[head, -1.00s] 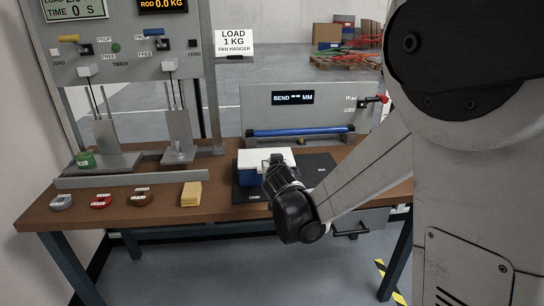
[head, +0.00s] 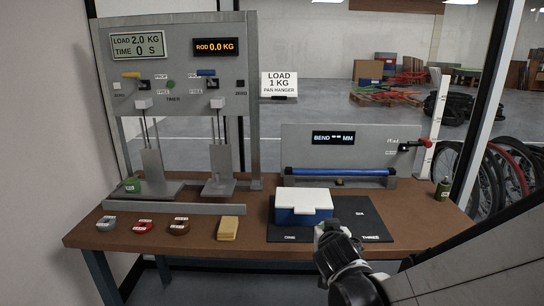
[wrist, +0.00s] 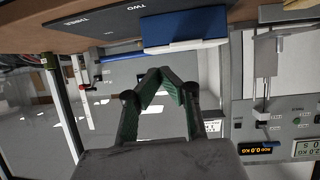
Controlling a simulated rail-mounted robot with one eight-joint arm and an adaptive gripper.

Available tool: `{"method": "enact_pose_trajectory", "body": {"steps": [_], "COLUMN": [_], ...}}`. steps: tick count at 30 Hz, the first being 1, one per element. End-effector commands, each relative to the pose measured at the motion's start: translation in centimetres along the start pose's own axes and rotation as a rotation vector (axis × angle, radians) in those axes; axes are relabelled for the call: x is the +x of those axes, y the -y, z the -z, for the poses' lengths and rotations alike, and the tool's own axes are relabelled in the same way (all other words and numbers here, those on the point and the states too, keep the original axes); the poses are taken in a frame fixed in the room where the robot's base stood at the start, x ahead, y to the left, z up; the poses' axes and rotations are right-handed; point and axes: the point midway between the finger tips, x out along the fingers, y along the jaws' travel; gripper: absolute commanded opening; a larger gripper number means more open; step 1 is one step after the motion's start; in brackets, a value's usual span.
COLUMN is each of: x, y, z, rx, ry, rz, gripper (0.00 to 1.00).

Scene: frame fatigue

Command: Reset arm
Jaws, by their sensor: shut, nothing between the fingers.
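My gripper (head: 330,232) is at the front edge of the workbench (head: 250,230), in front of and to the right of a blue box with a white lid (head: 303,206). In the wrist view my gripper (wrist: 162,72) shows its green-padded fingers meeting at the tips, shut with nothing between them. The blue box (wrist: 185,33) shows beyond the fingertips in that view, apart from them. It sits on a dark mat (head: 350,228) marked with words, of which ONE, SIX and THREE are readable.
A test rig (head: 185,80) with two hanging pans stands at the back left. Several weights lie in front of it, beside a yellow block (head: 228,229). A bend tester (head: 350,155) with a blue roller stands behind the mat. A small bottle (head: 443,188) stands at the right end.

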Motion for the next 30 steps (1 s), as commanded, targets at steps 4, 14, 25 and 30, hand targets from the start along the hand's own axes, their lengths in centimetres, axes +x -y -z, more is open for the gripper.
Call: {"method": "enact_pose_trajectory", "body": {"steps": [4,14,25,30], "x": [-3.2,-10.5,-19.6,-23.5], "y": [-2.0,-5.2,-7.0,-7.1], "z": [1.2,1.6,0.1,-1.0], "rx": [-0.005,-0.022,-0.044,-0.054], "ry": [0.071,0.235,0.411,0.479], "rz": [-0.02,-0.024,0.033,0.075], "gripper": [0.0,0.0,0.0,0.0]}}
